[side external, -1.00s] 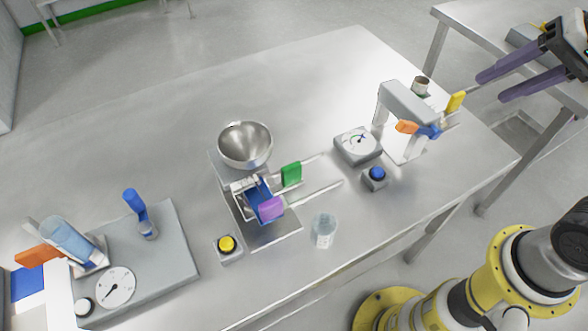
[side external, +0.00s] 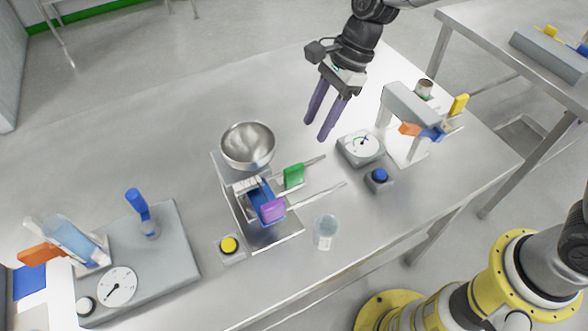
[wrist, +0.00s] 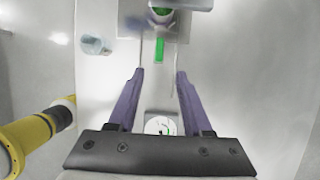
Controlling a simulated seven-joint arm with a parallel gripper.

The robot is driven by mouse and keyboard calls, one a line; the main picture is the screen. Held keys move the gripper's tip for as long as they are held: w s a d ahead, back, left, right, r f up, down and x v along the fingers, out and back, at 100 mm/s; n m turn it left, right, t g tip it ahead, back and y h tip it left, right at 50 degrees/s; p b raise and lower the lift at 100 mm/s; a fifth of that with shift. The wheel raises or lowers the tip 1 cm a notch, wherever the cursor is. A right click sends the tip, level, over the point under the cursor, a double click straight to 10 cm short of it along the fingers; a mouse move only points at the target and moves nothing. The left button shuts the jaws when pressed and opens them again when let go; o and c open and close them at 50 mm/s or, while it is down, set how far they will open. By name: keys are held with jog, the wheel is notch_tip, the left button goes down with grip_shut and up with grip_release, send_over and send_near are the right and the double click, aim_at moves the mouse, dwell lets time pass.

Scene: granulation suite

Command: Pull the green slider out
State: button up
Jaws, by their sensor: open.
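The green slider (side external: 293,176) is a small upright green plate at the right side of the machine with the steel bowl, between two thin rails. In the wrist view the green slider (wrist: 159,50) lies ahead of my fingers, near the middle top. My gripper (side external: 320,131) is open and empty, with two long purple fingers pointing down, above the table to the upper right of the slider and apart from it. In the wrist view my gripper (wrist: 160,72) has its fingers spread on either side of the view's middle.
The steel bowl (side external: 247,144), a purple block (side external: 272,209) and a yellow button (side external: 229,245) are by the slider. A clear beaker (side external: 325,232) stands in front. A dial (side external: 361,146) and blue button (side external: 379,176) are to the right. The table behind the bowl is clear.

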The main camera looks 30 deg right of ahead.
aim_at(297, 166)
jog(key=x, duration=1.3)
jog(key=shift+s+a+f, duration=0.1)
jog(key=shift+a+f, duration=0.05)
jog(key=shift+f, duration=0.2)
grip_shut()
dwell(0.9)
